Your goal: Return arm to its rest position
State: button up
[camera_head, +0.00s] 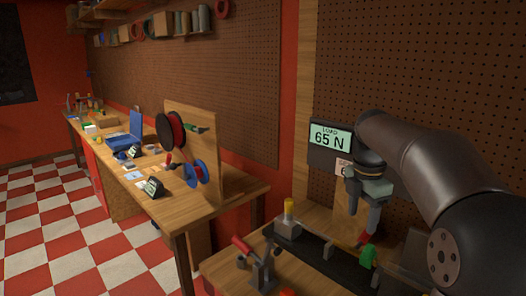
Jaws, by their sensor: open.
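My gripper (360,214) hangs from my arm at the right, pointing down over the nearer wooden workbench. Its jaws are open, and a red part (364,239) shows just beneath them. I cannot tell whether the gripper touches it. A green part (369,257) stands right beside it, in line with a thin yellow rod. A grey block with a yellow cylinder (289,207) stands on the dark base (316,254) to the left of the gripper. A display reading "LOAD 65 N" (329,137) is mounted on the wall behind.
A small stand with a red handle (244,246) is at the bench's front left. Another workbench (215,205) on the left carries a wooden panel with spools (172,130), a small display (153,187) and a blue box (126,139). Pegboard (431,70) covers the wall behind my arm.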

jog(key=s+a+f+m, duration=0.5)
jog(key=s+f+m, duration=0.3)
jog(key=s, duration=0.5)
jog(key=s+a+f+m, duration=0.5)
jog(key=s+f+m, duration=0.3)
jog(key=s+m, duration=0.4)
jog(key=shift+s+f+m, duration=0.35)
jog(key=shift+f+m, duration=0.05)
jog(key=shift+c, duration=0.2)
jog(key=shift+c, duration=0.6)
